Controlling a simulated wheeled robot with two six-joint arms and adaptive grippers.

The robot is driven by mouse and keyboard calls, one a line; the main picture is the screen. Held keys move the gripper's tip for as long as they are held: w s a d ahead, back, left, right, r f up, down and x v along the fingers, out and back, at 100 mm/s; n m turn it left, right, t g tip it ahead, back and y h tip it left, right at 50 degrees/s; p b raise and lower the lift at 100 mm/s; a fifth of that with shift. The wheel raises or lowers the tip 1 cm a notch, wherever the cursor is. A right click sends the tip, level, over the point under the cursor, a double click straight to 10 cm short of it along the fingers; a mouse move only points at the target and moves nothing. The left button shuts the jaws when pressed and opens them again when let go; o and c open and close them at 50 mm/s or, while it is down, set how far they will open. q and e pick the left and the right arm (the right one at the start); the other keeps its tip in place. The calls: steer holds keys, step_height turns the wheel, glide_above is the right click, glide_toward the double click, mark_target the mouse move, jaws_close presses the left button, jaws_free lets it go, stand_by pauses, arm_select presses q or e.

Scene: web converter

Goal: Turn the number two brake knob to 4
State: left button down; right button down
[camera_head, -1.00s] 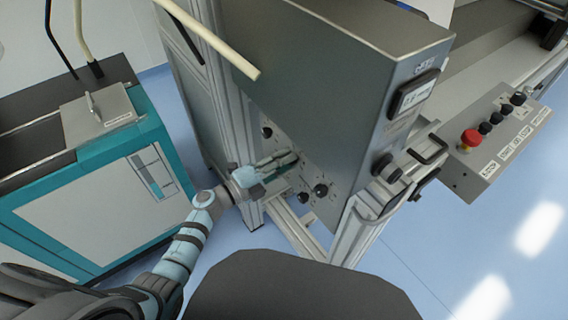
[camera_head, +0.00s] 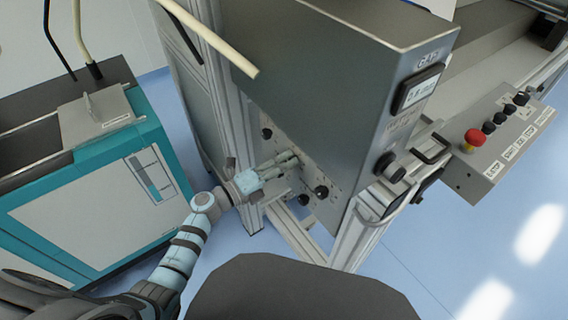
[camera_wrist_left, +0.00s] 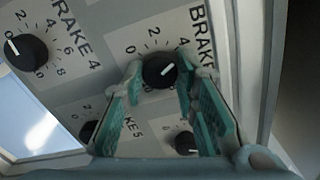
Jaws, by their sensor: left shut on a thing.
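In the left wrist view a round black brake knob (camera_wrist_left: 158,72) sits between the two teal-padded fingers of my left gripper (camera_wrist_left: 160,84). The gripper is shut on it. The knob's white pointer line slants to the upper right, toward the 4 side of its printed scale. The word BRAKE shows beside it, but its number is not readable. In the head view my left gripper (camera_head: 293,160) reaches the side panel of the grey machine (camera_head: 330,150), and its fingers hide the knob. My right gripper is not in view.
Other black knobs are close by: BRAKE 4 (camera_wrist_left: 27,52), and one at the lower right (camera_wrist_left: 186,143). A metal frame post (camera_head: 235,150) stands just left of the panel. A box with a red button (camera_head: 473,137) is at the right. A teal cabinet (camera_head: 165,190) stands at the left.

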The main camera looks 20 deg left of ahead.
arm_select(q)
steer(key=c, duration=1.3)
jaws_free()
steer(key=v, duration=1.2)
